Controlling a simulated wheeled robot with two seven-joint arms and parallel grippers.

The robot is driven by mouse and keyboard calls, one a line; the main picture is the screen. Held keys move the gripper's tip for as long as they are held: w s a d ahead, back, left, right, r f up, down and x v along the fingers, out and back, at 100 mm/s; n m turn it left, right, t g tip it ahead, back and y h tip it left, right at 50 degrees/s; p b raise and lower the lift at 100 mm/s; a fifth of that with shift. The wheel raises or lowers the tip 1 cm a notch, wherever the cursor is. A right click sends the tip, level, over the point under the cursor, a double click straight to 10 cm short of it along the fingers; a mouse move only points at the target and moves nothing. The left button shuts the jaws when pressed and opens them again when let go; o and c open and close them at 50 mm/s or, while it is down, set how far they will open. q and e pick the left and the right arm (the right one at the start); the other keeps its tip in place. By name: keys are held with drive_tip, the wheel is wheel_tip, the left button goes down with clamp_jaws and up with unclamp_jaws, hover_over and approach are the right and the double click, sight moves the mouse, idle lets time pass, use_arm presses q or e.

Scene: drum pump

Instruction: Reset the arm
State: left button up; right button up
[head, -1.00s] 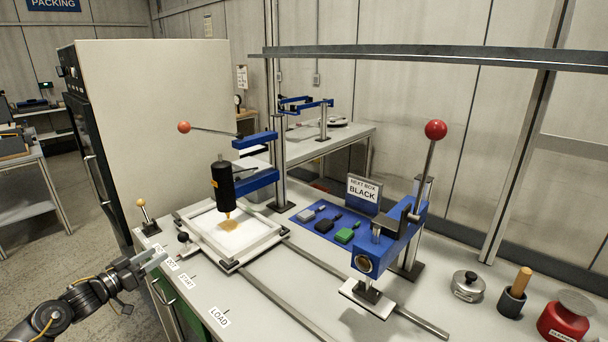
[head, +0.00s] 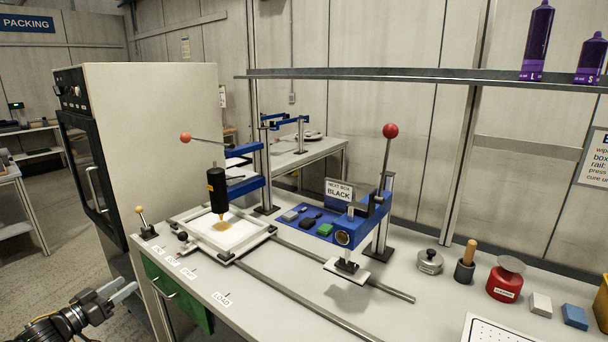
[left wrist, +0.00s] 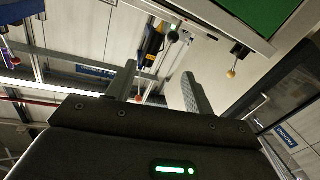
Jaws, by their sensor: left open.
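A black drum pump head (head: 217,190) hangs on a blue arm bracket (head: 240,184) over a white framed tray (head: 185,218) with a tan patch under its tip. A thin lever with an orange ball (head: 186,138) reaches left from the upper blue bracket. A blue press (head: 362,222) stands to the right, its lever with a red ball (head: 390,131) pointing up. My left gripper (head: 128,290) is open and empty, left of the bench and apart from everything. Its fingers also show in the left wrist view (left wrist: 160,90). My right gripper is not in view.
A small lever with a yellow ball (head: 139,209) stands at the bench's left corner. Two rails (head: 310,303) run along the bench. A sign (head: 339,190) reads NEXT BOX BLACK. A weight (head: 430,260) and a red canister (head: 505,280) stand right. A shelf (head: 400,80) crosses above.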

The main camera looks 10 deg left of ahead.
use_arm(q)
drive_tip(key=s+a+f+g+y, duration=0.1)
drive_tip(key=s+a+f+y, duration=0.2)
drive_tip(key=f, duration=0.5)
drive_tip(key=a+f+g+y, duration=0.2)
drive_tip(key=a+f+y, duration=0.15)
drive_tip(key=f, duration=0.35)
drive_tip(key=s+d+f+g, duration=0.15)
drive_tip(key=s+f, duration=0.25)
drive_tip(key=f, duration=0.4)
drive_tip(key=s+d+f+g+y, duration=0.1)
drive_tip(key=s+f+g, duration=0.1)
drive_tip(key=s+f, duration=0.4)
drive_tip(key=s+d+f+g, duration=0.1)
drive_tip(key=s+f+g, duration=0.15)
drive_tip(key=f, duration=0.65)
drive_tip(key=s+d+f+m+g, duration=0.1)
drive_tip(key=s+d+f+g, duration=0.1)
drive_tip(key=s+d+f, duration=0.6)
drive_tip(key=s+d+f+m+g, duration=0.1)
drive_tip(key=s+d+f+g, duration=0.1)
drive_tip(key=s+d+f, duration=0.65)
drive_tip(key=s+d+f+g+h, duration=0.1)
drive_tip(key=s+d+f, duration=0.1)
drive_tip(key=s+d, duration=0.6)
drive_tip(key=s+d+f+g+h, duration=0.2)
drive_tip(key=s+d+f, duration=0.1)
drive_tip(key=s+d, duration=0.6)
drive_tip(key=shift+s+d, duration=0.2)
drive_tip(key=shift+d, duration=0.4)
